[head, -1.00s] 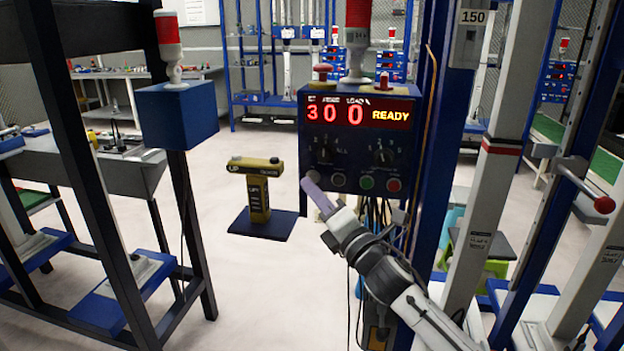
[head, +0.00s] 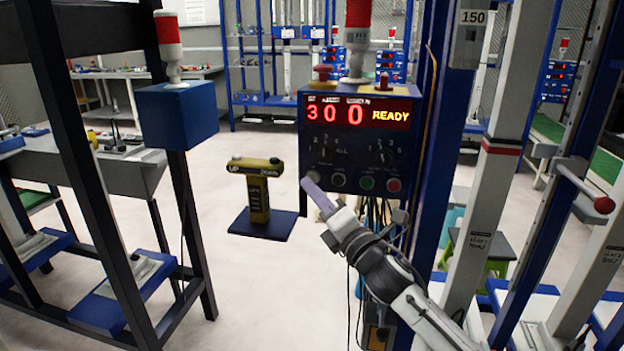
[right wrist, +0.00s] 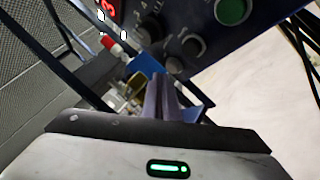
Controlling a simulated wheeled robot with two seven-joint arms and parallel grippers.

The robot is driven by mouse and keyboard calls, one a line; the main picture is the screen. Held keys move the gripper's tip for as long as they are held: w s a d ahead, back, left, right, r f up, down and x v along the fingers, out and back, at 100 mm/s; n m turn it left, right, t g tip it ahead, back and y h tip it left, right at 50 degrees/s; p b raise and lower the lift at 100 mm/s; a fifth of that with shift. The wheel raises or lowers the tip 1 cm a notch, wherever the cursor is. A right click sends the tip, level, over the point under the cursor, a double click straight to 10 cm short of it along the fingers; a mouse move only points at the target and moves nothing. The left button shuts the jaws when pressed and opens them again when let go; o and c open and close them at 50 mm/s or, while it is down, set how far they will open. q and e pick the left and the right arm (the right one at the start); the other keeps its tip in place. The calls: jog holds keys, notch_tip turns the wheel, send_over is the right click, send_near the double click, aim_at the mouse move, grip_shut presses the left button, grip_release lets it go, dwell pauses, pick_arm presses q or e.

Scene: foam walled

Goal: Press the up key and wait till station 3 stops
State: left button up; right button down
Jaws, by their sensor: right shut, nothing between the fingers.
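A yellow T-shaped pendant (head: 257,195) stands on a dark blue floor plate left of the control box; its top bar carries an UP mark at the left end and another label, too small to read, at the right. The blue control box (head: 313,160) shows 3, then 0 0, and READY on its lit display (head: 358,113). My right gripper (head: 309,186) is shut and empty, its purple fingers in front of the box's lower left edge, right of the pendant. The shut fingers also show in the right wrist view (right wrist: 161,98). My left gripper is not in view.
The box has knobs, a green button (head: 367,183) and a red button (head: 393,185). A red-and-white lamp (head: 357,35) stands on top. A black frame with a blue box (head: 178,115) is at left, and blue and white posts are at right. Pale floor is clear around the pendant.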

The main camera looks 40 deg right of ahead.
jog(key=shift+w+d, duration=0.2)
jog(key=shift+d, duration=0.1)
